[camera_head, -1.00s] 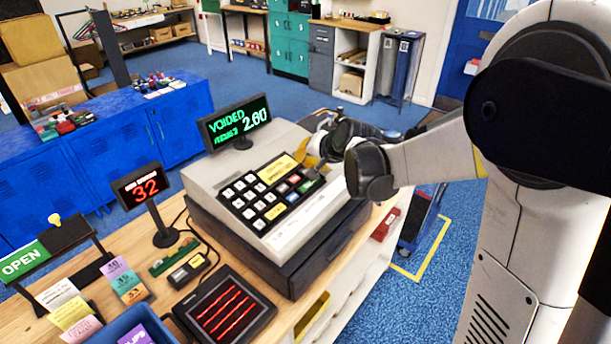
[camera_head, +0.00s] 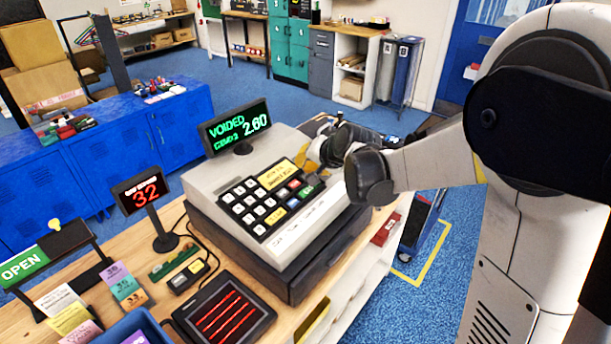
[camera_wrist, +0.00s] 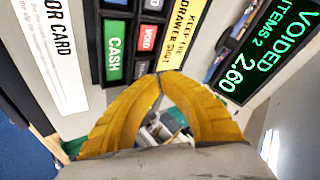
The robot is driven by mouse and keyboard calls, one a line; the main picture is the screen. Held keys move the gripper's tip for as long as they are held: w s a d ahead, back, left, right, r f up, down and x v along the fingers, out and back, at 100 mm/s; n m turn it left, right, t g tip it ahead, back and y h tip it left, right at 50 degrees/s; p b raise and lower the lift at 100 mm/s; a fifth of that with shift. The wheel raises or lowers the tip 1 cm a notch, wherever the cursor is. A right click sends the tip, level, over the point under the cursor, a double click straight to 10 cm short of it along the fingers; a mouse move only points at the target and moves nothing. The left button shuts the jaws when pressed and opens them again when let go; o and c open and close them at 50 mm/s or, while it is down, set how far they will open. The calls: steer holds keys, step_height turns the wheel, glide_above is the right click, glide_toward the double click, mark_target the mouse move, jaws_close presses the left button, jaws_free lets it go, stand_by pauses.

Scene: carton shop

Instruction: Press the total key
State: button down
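The cash register (camera_head: 320,220) stands on the counter with its sloped keypad (camera_head: 268,198) facing me. Its green-lettered display (camera_head: 237,126) reads VOIDED, ITEMS 2, 2.60. In the wrist view, a green CASH key (camera_wrist: 115,57) and a red VOID key (camera_wrist: 148,37) are legible. I cannot read which key is the total key; a yellow key (camera_head: 276,213) shows at the keypad's near edge. My gripper (camera_wrist: 160,76) has yellow fingers with their tips together and nothing visible between them. It is over the keypad's right end, near the VOID key; contact cannot be told. My wrist partly hides that end in the head view.
A red-digit display (camera_head: 145,190) reading 32 stands left of the register. A black pad with red lines (camera_head: 221,311), a blue tray (camera_head: 135,328) and an OPEN sign (camera_head: 25,266) are nearer. A yellow label (camera_wrist: 183,30) borders the keys.

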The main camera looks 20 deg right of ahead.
steer(key=shift+f, duration=0.1)
steer(key=shift+w+f+b, duration=0.1)
steer(key=shift+f+b, duration=0.25)
steer(key=shift+b, duration=0.05)
steer(key=shift+a+f+b, duration=0.1)
steer(key=shift+f+b, duration=0.25)
steer(key=shift+f, duration=0.1)
stand_by(0.8)
steer(key=shift+r, duration=0.1)
steer(key=shift+r+p, duration=0.6)
steer(key=shift+r, duration=0.15)
steer(key=shift+s+d+r+p, duration=0.15)
steer(key=shift+s+r+p, duration=0.05)
steer(key=shift+r+p, duration=0.55)
steer(key=shift+s+d+r+p, duration=0.15)
steer(key=shift+r+p, duration=0.35)
steer(key=shift+r, duration=0.45)
steer(key=shift+s+d+r+p, duration=0.1)
steer(key=shift+s+r+p, duration=0.1)
steer(key=shift+r+p, duration=0.55)
